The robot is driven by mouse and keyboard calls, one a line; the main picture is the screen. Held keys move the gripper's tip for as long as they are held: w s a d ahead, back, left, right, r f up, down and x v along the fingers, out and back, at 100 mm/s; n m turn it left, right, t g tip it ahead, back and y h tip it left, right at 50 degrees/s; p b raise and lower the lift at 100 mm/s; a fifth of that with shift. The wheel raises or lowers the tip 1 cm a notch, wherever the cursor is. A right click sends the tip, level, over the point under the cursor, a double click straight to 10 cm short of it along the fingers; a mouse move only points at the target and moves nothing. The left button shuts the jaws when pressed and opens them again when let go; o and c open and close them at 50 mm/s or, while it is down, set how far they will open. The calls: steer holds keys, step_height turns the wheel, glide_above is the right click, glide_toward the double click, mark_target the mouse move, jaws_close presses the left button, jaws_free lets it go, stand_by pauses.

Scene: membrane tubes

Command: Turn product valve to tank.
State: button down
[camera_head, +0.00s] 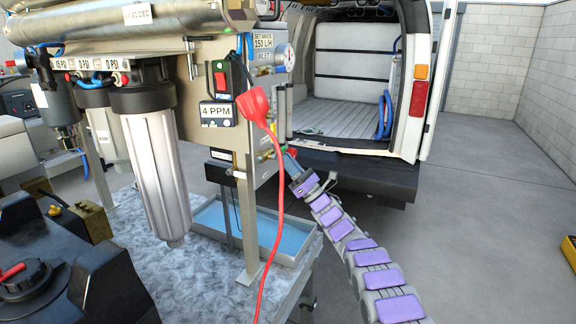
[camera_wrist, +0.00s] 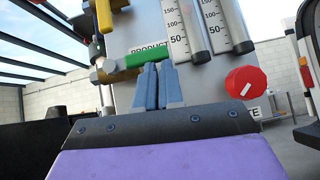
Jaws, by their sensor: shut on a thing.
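The product valve shows in the wrist view as a green lever handle (camera_wrist: 150,59) on a brass body (camera_wrist: 104,72). The handle lies nearly level, pointing right from the body, under a partly hidden "PRODUCT" label (camera_wrist: 148,49) on the grey panel. My gripper (camera_wrist: 158,68) has its two blue fingers close together at the handle's right part, shut on it. The fingertips hide a bit of the handle. In the head view my gripper (camera_head: 289,160) reaches the panel's right side, and the green handle cannot be made out there.
A red knob (camera_wrist: 245,82) sits right of my fingers, below two flow tubes (camera_wrist: 185,30). A yellow handle (camera_wrist: 103,15) is above left. A red cable (camera_head: 278,200) hangs in front of the frame. A tray (camera_head: 211,236) lies below. Open floor (camera_head: 470,220) is at right.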

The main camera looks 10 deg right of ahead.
steer(key=s+d+f+p, duration=0.1)
steer(key=s+d+f, duration=0.15)
steer(key=f, duration=0.35)
steer(key=s+d+f, duration=0.1)
steer(key=d+f, duration=0.2)
steer(key=f, duration=0.2)
steer(key=w+d+r+m+t+h, duration=0.1)
steer(key=w+d+r+m+h, duration=0.15)
steer(key=m+h, duration=0.6)
steer(key=w+d+r+m+t+h, duration=0.1)
steer(key=w+d+r+m+h, duration=0.2)
steer(key=m+h, duration=0.6)
steer(key=s+d+m+g+h, duration=0.2)
steer(key=s+m+g+h, duration=0.4)
steer(key=s+m, duration=0.5)
steer(key=s+a+f+m+g+y, duration=0.1)
steer(key=s+a+f+m+g, duration=0.2)
steer(key=s, duration=1.6)
steer(key=s+a+f+m+g+y, duration=0.1)
steer(key=s+a+f+m+g, duration=0.2)
steer(key=s, duration=1.5)
steer(key=s+a+f+m+g+y, duration=0.1)
steer(key=s+a+f+m+g, duration=0.2)
steer(key=s+a+m+g, duration=0.6)
steer(key=s+m, duration=0.1)
steer(key=s, duration=0.9)
steer(key=shift+s+a, duration=0.35)
steer(key=shift+a, duration=0.05)
